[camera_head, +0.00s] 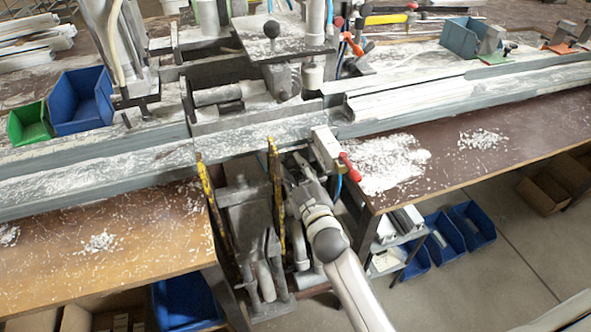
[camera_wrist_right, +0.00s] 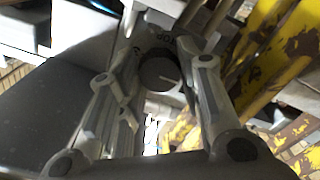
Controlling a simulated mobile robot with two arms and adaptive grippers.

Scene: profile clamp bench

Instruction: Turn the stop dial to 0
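The stop dial (camera_wrist_right: 158,73) is a dark round knob in the right wrist view, on a plate with partly visible lettering, seen turned over. A short pale mark shows towards its lower right; the number it points at is not readable. My right gripper (camera_wrist_right: 167,60) is open, with one finger on each side of the knob; I cannot tell whether they touch it. In the head view my right gripper (camera_head: 299,166) is at the front of the bench, beside a white box with a red lever (camera_head: 327,150). The dial cannot be made out there. My left gripper is not in view.
Worn yellow bars (camera_head: 277,200) stand close to the left of my right gripper. A grey rail (camera_head: 110,165) runs along the bench, with the clamp machine (camera_head: 250,90) behind. White shavings (camera_head: 390,163) cover the tabletop. Blue bins (camera_head: 445,238) stand below at the right.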

